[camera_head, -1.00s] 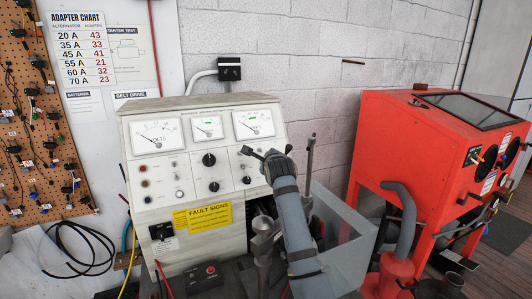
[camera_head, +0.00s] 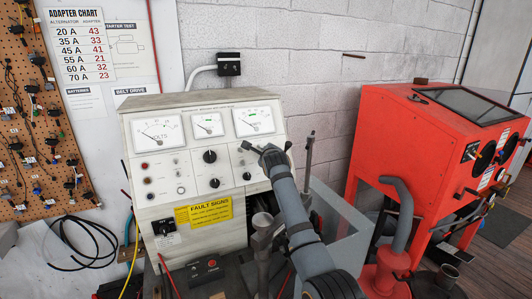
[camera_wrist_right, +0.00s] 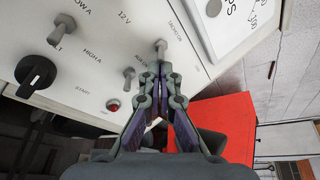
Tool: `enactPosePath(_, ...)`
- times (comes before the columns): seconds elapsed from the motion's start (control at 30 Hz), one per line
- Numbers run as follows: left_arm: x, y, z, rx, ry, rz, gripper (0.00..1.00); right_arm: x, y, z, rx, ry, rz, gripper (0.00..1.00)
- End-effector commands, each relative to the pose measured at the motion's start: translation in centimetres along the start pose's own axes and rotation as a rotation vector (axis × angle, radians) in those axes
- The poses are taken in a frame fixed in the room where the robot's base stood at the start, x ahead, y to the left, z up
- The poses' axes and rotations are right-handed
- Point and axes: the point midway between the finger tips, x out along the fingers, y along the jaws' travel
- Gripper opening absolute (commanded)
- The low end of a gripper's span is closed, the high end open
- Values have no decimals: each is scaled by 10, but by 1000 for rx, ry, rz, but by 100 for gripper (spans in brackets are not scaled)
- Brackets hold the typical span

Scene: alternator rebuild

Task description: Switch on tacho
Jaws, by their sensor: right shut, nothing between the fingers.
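The pale test bench panel (camera_head: 165,165) carries meters, toggles and knobs. My right gripper (camera_head: 264,153) is at the panel's right side, below the right-hand meter (camera_head: 253,121). In the right wrist view the right gripper (camera_wrist_right: 160,78) is shut, with nothing held between its fingers. Its tips are at or just below a metal toggle switch (camera_wrist_right: 161,47) beside a small printed label that is hard to read, perhaps the tacho switch. I cannot tell whether they touch or which way the switch is set. My left gripper is not in view.
Another toggle (camera_wrist_right: 129,76), a red lamp (camera_wrist_right: 112,105) and a black knob (camera_wrist_right: 36,74) are close to the gripper. A red cabinet (camera_head: 400,150) stands to the right. A grey bin (camera_head: 340,225) is beside my forearm, and an upright metal post (camera_head: 263,235) stands below the panel.

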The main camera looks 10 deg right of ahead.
Motion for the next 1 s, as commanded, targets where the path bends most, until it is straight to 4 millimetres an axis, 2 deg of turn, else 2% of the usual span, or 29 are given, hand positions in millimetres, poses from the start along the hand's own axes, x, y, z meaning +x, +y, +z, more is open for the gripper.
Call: enactPosePath(1.0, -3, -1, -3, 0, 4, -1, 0, -2, -10, 6, 0, -1, -1, 0)
